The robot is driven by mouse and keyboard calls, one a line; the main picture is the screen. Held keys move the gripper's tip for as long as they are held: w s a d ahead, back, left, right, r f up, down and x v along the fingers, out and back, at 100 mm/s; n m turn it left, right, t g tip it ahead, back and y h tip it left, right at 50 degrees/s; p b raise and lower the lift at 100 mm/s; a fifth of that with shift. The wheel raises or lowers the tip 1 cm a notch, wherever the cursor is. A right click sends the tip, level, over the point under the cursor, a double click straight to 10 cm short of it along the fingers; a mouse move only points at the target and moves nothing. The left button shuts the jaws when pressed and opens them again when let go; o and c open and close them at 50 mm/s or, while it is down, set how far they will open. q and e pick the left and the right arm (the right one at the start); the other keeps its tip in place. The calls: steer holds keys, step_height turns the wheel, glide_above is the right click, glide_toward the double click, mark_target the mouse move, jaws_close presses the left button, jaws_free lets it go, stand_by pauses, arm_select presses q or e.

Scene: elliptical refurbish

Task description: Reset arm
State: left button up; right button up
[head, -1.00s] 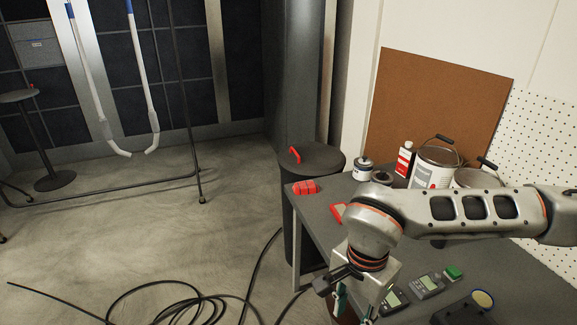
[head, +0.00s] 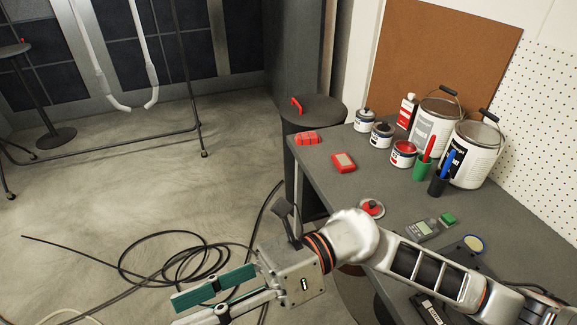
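My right arm comes in from the right edge, low over the grey workbench (head: 325,180). My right gripper (head: 190,307) is past the bench's left edge, over the floor, pointing left. Its two green-padded fingers are apart with nothing between them; the lower finger runs near the bottom edge of the picture. My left gripper is not in view.
Paint cans (head: 475,160), small tins (head: 404,154) and pen cups (head: 437,185) stand at the bench's back. Red blocks (head: 343,162), a grey meter (head: 421,231) and a green block (head: 447,219) lie on it. A black cable (head: 165,232) coils on the floor; open floor lies left.

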steer(key=w+d+r+m+t+y, duration=0.2)
steer(key=w+m+t+y, duration=0.2)
steer(key=w+m+t, duration=0.4)
steer(key=w+d+r+m+t+y, duration=0.1)
steer(key=w+d+m+t+y, duration=0.3)
steer(key=m, duration=0.6)
steer(key=w+d+f+m+t+h, duration=0.75)
steer(key=f+m+t+h, duration=0.2)
steer(key=m+t, duration=0.4)
steer(key=d+f+m+g+h, duration=0.1)
steer(key=d+f+m+h, duration=0.35)
steer(key=f, duration=0.25)
steer(key=d+f+m+g+h, duration=0.1)
steer(key=d+f+m+h, duration=0.25)
steer(key=f+m, duration=0.35)
steer(key=s+d+f+m+g+h, duration=0.2)
steer(key=s+d+f, duration=0.3)
steer(key=f, duration=0.4)
steer(key=s+d+f+m+g+h, duration=0.1)
steer(key=s+d+f+m+g, duration=0.2)
steer(key=s+d+f, duration=0.3)
step_height(320, 180, down, 3)
steer(key=shift+s+f+m+h, duration=0.15)
steer(key=shift+s+m+h, duration=0.2)
steer(key=shift+s+m, duration=0.3)
